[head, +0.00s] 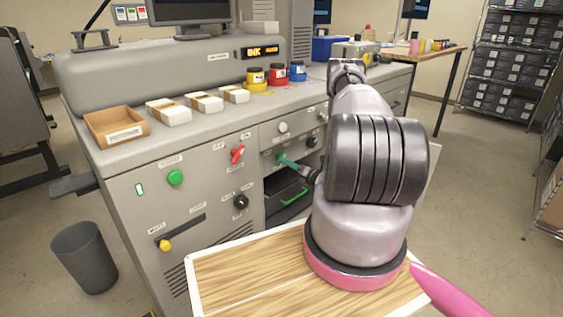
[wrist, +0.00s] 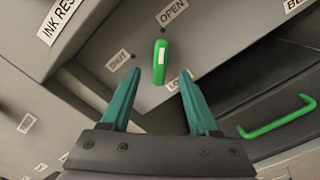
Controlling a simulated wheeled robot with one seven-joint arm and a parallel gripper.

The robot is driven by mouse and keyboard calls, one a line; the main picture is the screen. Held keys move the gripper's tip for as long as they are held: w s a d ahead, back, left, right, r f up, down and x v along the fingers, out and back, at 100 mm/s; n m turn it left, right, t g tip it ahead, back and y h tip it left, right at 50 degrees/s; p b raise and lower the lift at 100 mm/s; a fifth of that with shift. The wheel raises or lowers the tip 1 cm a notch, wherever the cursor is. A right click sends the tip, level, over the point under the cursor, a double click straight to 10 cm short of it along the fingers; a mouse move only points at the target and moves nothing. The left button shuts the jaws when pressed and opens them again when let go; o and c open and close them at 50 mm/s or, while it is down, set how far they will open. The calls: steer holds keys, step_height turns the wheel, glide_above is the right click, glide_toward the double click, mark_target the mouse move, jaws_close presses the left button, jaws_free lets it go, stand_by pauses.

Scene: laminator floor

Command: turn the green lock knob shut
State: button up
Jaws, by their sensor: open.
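The green lock knob (wrist: 160,62) is an upright, elongated handle on the grey machine panel, in the upper middle of the wrist view. An OPEN label (wrist: 174,11) is above and right of it, and a SHUT label (wrist: 118,60) is to its left. My gripper (wrist: 160,72) is open, its two teal fingers on either side of the knob's lower end in the picture. I cannot tell whether they touch it. In the head view my gripper (head: 287,163) reaches the panel from the right, and the knob is largely hidden there.
A dark drawer with a green handle (head: 294,197) lies below right. A red knob (head: 237,155), a black knob (head: 240,202) and a green button (head: 176,177) are on the panel to the left. Ink jars (head: 277,75) and a cardboard tray (head: 116,127) stand on top.

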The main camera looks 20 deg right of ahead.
steer(key=shift+x, duration=2.1)
jaws_close()
steer(key=shift+d+n, duration=0.15)
steer(key=shift+n, duration=4.35)
steer(key=shift+d+n, duration=0.15)
steer(key=shift+n, duration=4.35)
